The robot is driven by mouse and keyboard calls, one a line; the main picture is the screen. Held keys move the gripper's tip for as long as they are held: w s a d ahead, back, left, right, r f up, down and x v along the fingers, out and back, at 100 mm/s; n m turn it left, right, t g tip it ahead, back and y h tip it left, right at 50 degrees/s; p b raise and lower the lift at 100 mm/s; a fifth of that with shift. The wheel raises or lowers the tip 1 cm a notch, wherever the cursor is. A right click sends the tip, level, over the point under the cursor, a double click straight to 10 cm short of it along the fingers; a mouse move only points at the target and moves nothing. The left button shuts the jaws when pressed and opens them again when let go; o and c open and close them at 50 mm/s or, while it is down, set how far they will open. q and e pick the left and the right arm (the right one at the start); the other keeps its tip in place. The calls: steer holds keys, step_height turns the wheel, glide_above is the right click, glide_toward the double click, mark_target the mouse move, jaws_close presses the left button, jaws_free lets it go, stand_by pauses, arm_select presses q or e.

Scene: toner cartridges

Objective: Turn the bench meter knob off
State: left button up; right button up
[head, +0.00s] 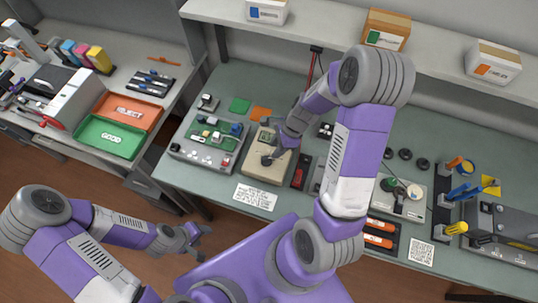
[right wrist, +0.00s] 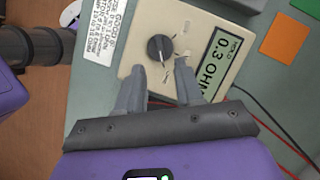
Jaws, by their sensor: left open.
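The bench meter (head: 257,172) is a beige box on the green bench. In the right wrist view the meter (right wrist: 140,28) shows a display (right wrist: 211,52) reading 0.3 OHM. Its round black knob (right wrist: 160,47) has a pale pointer mark; which printed setting it points at is too small to tell. The knob also shows in the head view (head: 266,160). My right gripper (right wrist: 160,68) is open over the meter, its fingertips just short of the knob on either side, with nothing between them. My left gripper (head: 198,240) is open and empty, out in front of the bench.
A grey box with small parts (head: 207,142) stands left of the meter. A printed label (head: 255,196) lies at the bench's front edge. Red and black leads (right wrist: 275,130) run beside the meter. Green (head: 240,105) and orange (head: 261,113) squares lie behind. Trays stand on the left table.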

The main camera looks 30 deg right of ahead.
mark_target(267, 158)
steer(key=b+x, duration=0.1)
steer(key=x, duration=0.4)
steer(key=shift+a+f, duration=0.1)
steer(key=shift+f, duration=0.2)
jaws_close()
